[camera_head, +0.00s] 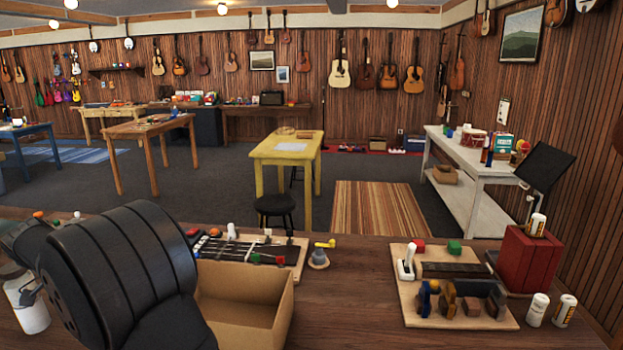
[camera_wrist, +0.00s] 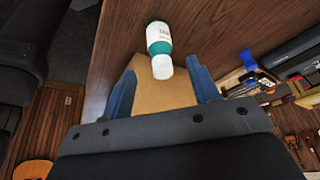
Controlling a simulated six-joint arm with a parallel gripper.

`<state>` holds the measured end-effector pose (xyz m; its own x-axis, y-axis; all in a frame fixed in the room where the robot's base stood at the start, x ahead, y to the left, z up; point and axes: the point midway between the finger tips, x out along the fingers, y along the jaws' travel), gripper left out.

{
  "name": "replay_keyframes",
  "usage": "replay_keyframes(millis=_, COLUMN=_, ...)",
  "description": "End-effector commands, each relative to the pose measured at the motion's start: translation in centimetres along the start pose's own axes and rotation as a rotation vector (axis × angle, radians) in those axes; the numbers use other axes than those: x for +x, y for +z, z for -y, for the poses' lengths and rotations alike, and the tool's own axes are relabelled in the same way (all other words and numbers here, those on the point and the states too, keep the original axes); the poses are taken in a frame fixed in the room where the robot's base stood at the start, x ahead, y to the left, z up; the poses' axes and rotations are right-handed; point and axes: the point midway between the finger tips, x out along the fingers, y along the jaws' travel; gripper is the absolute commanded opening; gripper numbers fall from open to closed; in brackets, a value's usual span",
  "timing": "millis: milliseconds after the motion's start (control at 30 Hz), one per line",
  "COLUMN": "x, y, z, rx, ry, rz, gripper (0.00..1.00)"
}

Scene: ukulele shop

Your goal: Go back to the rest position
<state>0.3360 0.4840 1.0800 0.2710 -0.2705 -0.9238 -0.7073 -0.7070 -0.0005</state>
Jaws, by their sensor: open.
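My gripper (camera_wrist: 163,80) shows in the wrist view with its two blue-grey fingers spread apart. Nothing is clasped between them. A cardboard box (camera_wrist: 158,97) lies beyond the fingers and fills the gap between them. A white and green bottle (camera_wrist: 158,38) with a white cap shows just past the fingertips, against the wooden counter; I cannot tell its exact distance. In the head view my dark arm fills the lower left, and the fingers are hidden. The open cardboard box (camera_head: 245,308) stands right of the arm, partly covered by it.
The wooden counter (camera_head: 355,300) is clear between the box and a board (camera_head: 460,318) with wooden pieces. A fretboard tray (camera_head: 290,260) lies behind the box. A white jar (camera_head: 28,308) is left of my arm.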

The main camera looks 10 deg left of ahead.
Motion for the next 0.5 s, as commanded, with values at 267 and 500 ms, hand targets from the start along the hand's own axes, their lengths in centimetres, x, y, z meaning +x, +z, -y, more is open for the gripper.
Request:
replay_keyframes(millis=267, x=-0.4, y=-0.1, z=-0.1, rx=0.0, ry=0.006, rz=-0.002, gripper=0.55)
replay_keyframes(millis=500, x=4.5, y=-0.1, z=-0.1, rx=-0.001, ry=0.005, rz=-0.002, gripper=0.55)
